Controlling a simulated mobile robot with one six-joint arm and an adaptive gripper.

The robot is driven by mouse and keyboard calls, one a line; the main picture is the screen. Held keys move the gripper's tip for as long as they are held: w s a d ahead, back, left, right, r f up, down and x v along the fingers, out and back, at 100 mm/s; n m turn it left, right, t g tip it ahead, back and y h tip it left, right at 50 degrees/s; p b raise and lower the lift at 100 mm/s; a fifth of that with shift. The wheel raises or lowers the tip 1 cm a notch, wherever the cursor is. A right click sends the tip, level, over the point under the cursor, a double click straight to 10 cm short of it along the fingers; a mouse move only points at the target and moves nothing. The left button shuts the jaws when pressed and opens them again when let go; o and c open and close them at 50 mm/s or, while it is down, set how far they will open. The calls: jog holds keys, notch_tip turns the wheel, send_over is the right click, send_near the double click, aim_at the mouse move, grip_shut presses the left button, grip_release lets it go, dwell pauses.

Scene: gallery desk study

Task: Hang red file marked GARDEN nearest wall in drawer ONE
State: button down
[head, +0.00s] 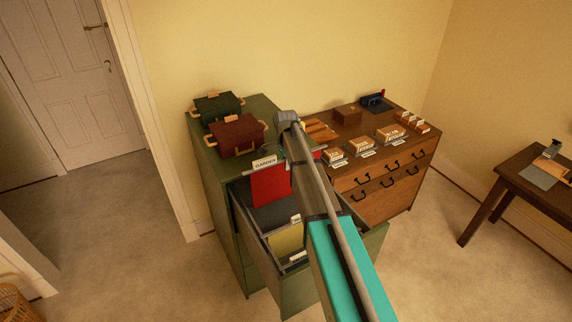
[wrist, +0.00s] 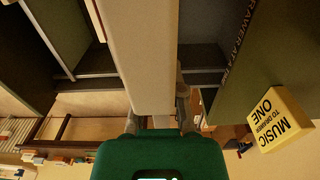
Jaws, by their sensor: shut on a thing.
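The red file (head: 270,187) with a white GARDEN tab (head: 265,162) stands upright over the back of the open green drawer (head: 300,292) in the head view. Its lower edge appears to be at or inside the drawer; how deep, I cannot tell. My arm hides part of the file and my gripper there. In the wrist view my gripper (wrist: 161,122) is shut on a broad pale panel (wrist: 145,50), seen close up, which appears to be the file. A yellow file (head: 287,238) hangs further forward in the drawer, near white tabs.
A yellow note reading MUSIC TO DRAWER ONE (wrist: 273,120) shows in the wrist view. Dark green (head: 217,107) and dark red (head: 237,136) boxes stand on the cabinet top. A wooden chest (head: 375,200) with small boxes adjoins on the right. Open floor lies left.

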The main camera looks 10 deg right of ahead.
notch_tip(320, 180, down, 22)
jog(key=b, duration=2.1)
dwell(1.0)
jog(key=shift+b, duration=0.3)
